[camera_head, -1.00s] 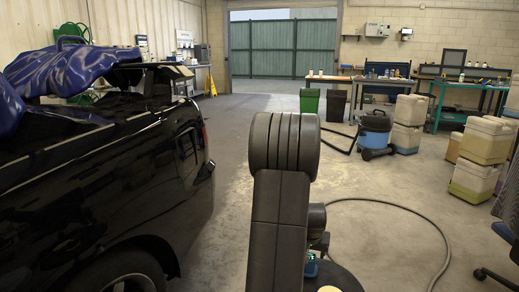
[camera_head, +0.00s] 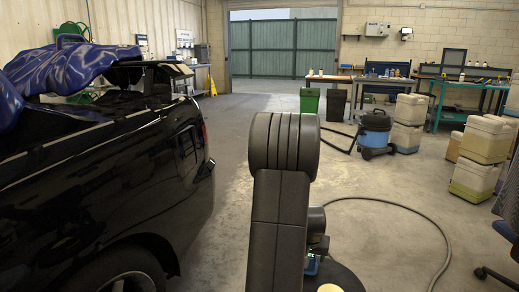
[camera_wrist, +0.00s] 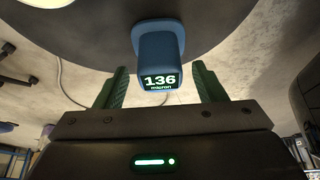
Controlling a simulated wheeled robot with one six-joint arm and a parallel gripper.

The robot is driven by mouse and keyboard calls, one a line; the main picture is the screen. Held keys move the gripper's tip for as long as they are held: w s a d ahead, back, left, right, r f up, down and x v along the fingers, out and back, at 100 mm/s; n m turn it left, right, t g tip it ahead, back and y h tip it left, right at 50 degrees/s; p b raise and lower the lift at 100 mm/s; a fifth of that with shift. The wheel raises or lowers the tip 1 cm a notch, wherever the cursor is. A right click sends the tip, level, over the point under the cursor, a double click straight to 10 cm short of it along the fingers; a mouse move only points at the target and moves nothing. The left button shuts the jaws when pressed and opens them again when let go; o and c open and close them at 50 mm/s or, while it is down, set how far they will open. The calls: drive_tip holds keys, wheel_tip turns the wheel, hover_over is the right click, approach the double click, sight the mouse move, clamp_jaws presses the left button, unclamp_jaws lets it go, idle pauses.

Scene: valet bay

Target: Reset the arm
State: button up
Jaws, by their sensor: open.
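A blue paint gauge (camera_wrist: 160,50) shows in the wrist view, with a dark display reading "136 micron". It stands against a dark round surface, which seems to be part of my own base. My gripper (camera_wrist: 160,69) is open, with one green finger to each side of the gauge in the picture. I see gaps between the gauge and both fingers, and nothing is clamped. In the head view, a small bit of the blue gauge (camera_head: 311,267) shows beside my arm, low in the picture. My arm hides most of the gripper there.
A black car (camera_head: 100,190) with a blue cover (camera_head: 75,65) stands close on the left. A hose (camera_head: 425,215) curves over the floor on the right. A blue vacuum (camera_head: 375,132), stacked containers (camera_head: 482,155) and a chair (camera_head: 505,245) stand at the right. The middle floor is clear.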

drive_tip(key=d+p+v, duration=0.1)
drive_tip(key=p+v, duration=0.2)
drive_tip(key=v, duration=0.6)
drive_tip(key=b+x, duration=0.1)
drive_tip(key=x, duration=0.3)
drive_tip(key=b+x, duration=0.2)
drive_tip(key=x, duration=0.2)
drive_tip(key=a+b+x, duration=0.1)
drive_tip(key=b+x, duration=0.1)
drive_tip(key=x, duration=0.2)
drive_tip(key=shift+s+f, duration=0.1)
drive_tip(key=shift+f, duration=0.1)
wheel_tip(320, 180, up, 12)
drive_tip(key=p, duration=0.5)
drive_tip(key=shift+f, duration=0.2)
drive_tip(key=shift+s+a+f, duration=0.25)
drive_tip(key=shift+f, duration=0.1)
drive_tip(key=s+a+f+m+g+y+p, duration=0.25)
drive_tip(key=a+m+g+y, duration=0.25)
drive_tip(key=a+m, duration=0.8)
drive_tip(key=w+a+r+m+t+y+p, duration=0.1)
drive_tip(key=w+a+r+m+t, duration=0.1)
drive_tip(key=r+m+t, duration=0.2)
drive_tip(key=w+a+r+m+t+p, duration=0.1)
drive_tip(key=w+r+m+t+p, duration=0.1)
drive_tip(key=m+t, duration=0.6)
drive_tip(key=shift+w+a+r+m+y, duration=0.35)
drive_tip(key=shift+w+r+m+y, duration=0.1)
drive_tip(key=shift+r+m, duration=0.85)
